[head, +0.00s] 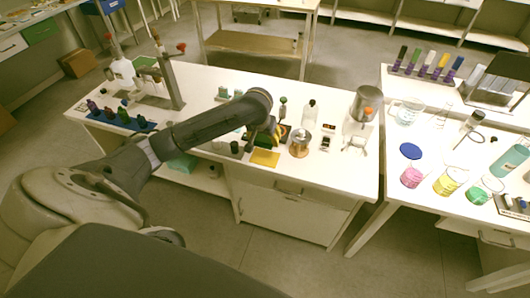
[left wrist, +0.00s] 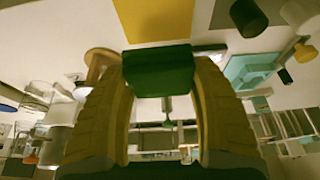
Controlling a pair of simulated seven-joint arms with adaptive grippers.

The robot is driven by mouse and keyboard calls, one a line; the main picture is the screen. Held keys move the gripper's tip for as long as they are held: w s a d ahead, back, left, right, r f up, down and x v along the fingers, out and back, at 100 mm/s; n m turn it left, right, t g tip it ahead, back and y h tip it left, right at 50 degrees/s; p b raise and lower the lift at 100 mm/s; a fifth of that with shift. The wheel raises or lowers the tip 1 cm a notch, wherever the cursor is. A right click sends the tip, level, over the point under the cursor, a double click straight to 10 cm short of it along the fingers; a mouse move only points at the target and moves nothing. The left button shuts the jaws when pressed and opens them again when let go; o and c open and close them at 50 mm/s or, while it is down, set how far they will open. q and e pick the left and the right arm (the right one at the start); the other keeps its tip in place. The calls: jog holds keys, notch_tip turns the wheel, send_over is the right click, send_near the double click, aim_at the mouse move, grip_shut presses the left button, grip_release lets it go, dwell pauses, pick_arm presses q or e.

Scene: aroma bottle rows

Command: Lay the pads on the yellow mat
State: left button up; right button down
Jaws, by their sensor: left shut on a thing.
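The yellow mat (head: 265,158) lies flat near the front edge of the middle bench. It also shows at the top of the left wrist view (left wrist: 155,18). My left gripper (head: 268,138) is just behind the mat, on its far side. In the left wrist view its two yellow fingers are shut on a dark green pad (left wrist: 160,70), which spans the gap between them. The pad appears apart from the mat. No pad shows on the visible part of the mat. My right gripper is in neither view.
A brown-lidded glass jar (head: 299,145) stands right of the mat. A dark cylinder (head: 236,148) stands to its left. A white bottle (head: 310,113) and a metal container (head: 365,104) stand farther right. A blue rack of small bottles (head: 122,120) is at the left.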

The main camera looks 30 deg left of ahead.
aim_at(266, 155)
pick_arm(q)
jog(key=shift+f, duration=4.15)
jog(key=shift+f, duration=0.1)
jog(key=o, duration=1)
jog(key=shift+s+r, duration=0.1)
jog(key=shift+r, duration=0.4)
jog(key=v, duration=1.1)
jog(key=shift+s+d+r, duration=0.1)
jog(key=shift+s+d, duration=0.05)
